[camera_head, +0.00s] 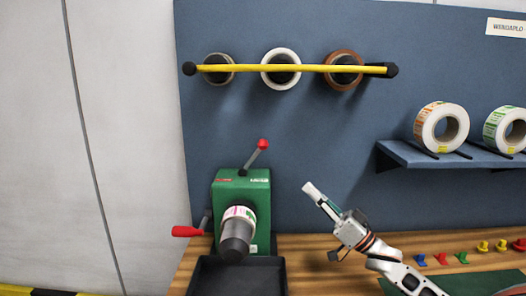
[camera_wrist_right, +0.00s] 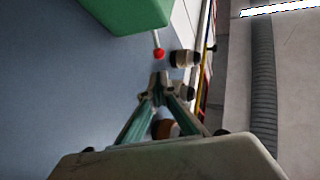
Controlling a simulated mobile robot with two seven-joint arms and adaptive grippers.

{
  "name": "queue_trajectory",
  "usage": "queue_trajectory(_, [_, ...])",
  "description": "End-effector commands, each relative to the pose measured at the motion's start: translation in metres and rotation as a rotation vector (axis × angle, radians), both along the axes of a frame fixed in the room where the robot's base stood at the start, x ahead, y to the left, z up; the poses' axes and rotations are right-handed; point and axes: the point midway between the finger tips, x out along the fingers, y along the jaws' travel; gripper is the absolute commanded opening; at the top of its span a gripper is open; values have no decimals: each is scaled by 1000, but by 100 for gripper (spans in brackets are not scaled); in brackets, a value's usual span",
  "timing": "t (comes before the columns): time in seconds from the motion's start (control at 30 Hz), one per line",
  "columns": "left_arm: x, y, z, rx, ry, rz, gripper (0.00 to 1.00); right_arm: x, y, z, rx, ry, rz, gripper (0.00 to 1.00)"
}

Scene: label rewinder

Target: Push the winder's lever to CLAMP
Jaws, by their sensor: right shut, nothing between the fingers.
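The green winder (camera_head: 228,187) stands on the wooden bench, with a roll (camera_head: 238,214) on its dark spindle. Its lever (camera_head: 256,155) rises from the top, tilted to the right, with a red knob (camera_head: 263,144). Small red and white markings sit along the top front edge, too small to read. My right gripper (camera_head: 309,190) is shut and empty, right of the winder and lower than the knob, apart from both. In the wrist view the right fingertips (camera_wrist_right: 160,80) point toward the red knob (camera_wrist_right: 159,53) and green housing (camera_wrist_right: 130,12), with a gap. My left gripper is out of view.
A red-handled crank (camera_head: 187,231) sticks out left of the winder. A black tray (camera_head: 238,277) is in front. A yellow bar (camera_head: 300,68) with three rolls crosses the blue panel above. A shelf (camera_head: 440,155) holds rolls at right. Small coloured pieces (camera_head: 461,257) line the bench.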

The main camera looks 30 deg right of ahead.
Motion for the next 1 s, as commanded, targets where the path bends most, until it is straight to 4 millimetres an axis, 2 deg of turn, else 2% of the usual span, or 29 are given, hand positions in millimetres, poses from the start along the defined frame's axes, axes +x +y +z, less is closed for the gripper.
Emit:
queue_trajectory(0.57, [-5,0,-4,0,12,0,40,2,0,4,2,-5,3,0])
queue_trajectory(0.77, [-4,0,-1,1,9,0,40,17,7,18,2,-7,4,0])
queue_trajectory(1.0, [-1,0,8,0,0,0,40,50,23,42,2,-9,3,0])
